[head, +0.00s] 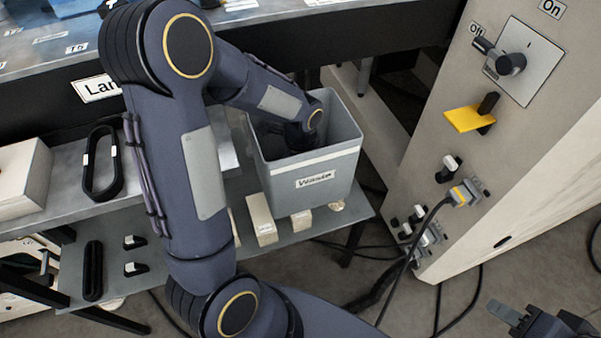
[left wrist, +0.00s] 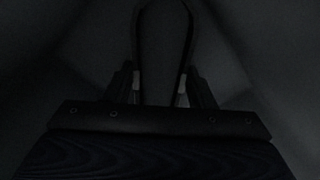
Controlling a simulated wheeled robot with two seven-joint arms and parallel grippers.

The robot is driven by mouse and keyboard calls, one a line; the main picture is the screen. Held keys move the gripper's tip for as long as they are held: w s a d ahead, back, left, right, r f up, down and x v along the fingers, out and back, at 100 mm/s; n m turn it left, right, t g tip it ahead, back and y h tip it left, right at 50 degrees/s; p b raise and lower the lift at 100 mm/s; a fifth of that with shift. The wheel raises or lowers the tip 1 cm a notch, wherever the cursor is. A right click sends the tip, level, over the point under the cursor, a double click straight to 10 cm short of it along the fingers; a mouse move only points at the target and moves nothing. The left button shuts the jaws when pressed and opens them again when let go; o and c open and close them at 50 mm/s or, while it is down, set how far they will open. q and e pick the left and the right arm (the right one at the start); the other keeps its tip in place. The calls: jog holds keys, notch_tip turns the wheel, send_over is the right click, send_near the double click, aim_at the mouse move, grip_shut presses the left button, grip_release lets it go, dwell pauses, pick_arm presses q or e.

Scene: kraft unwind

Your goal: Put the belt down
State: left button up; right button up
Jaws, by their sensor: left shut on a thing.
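A black belt (left wrist: 139,45) shows as an upright narrow loop with pale marks in the dark left wrist view. My left gripper (left wrist: 160,88) is shut on the belt. In the head view my left arm reaches down into a grey bin (head: 325,165) with a label that seems to read "Waste". The bin's walls hide the left fingers and the belt there. Whether the belt touches the bin's floor cannot be told. My right gripper (head: 510,314) is at the lower right, apart from everything, its jaws unclear.
Another black belt loop (head: 103,190) lies on the grey bench at left. A narrow black loop (head: 92,270) lies on the lower shelf. A beige box (head: 22,180) stands at far left. A switch cabinet (head: 440,140) with plugged cables stands at right.

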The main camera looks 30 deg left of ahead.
pick_arm(q)
jog(key=o, duration=0.5)
jog(key=shift+f, duration=0.15)
jog(key=o, duration=0.5)
jog(key=shift+r, duration=0.3)
notch_tip(320, 180, up, 12)
jog(key=p, duration=0.3)
jog(key=shift+f, duration=0.1)
